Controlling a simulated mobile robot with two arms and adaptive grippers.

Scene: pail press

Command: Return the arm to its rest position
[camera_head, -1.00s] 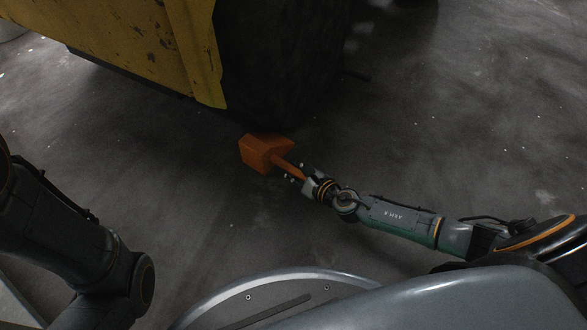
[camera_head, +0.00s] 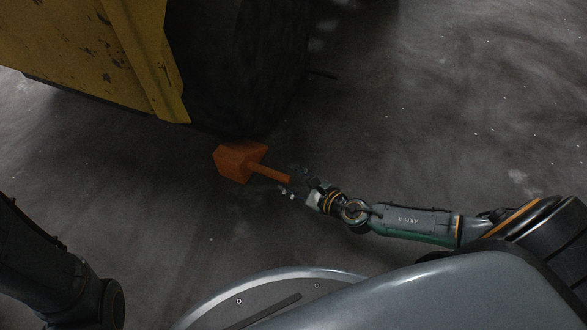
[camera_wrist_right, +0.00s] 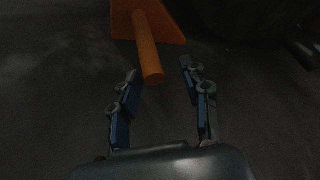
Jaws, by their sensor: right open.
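My right gripper (camera_head: 290,185) is at the end of my right arm, which comes in from the right in the head view. Its fingers are apart and empty; in the right wrist view the gripper (camera_wrist_right: 160,88) shows both blue-grey fingers spread. An orange wedge-shaped block with a round handle (camera_head: 238,162) sits on the floor against the dark tyre. Its handle points toward my right gripper. In the right wrist view the handle (camera_wrist_right: 148,50) ends just ahead of and between the fingertips. My left arm shows at the lower left, but its gripper is out of view.
A large dark tyre (camera_head: 240,75) stands beyond the block, beside a worn yellow vehicle body (camera_head: 85,55). A thin dark rod lies to the right of the tyre. The concrete floor (camera_head: 450,130) to the right is clear.

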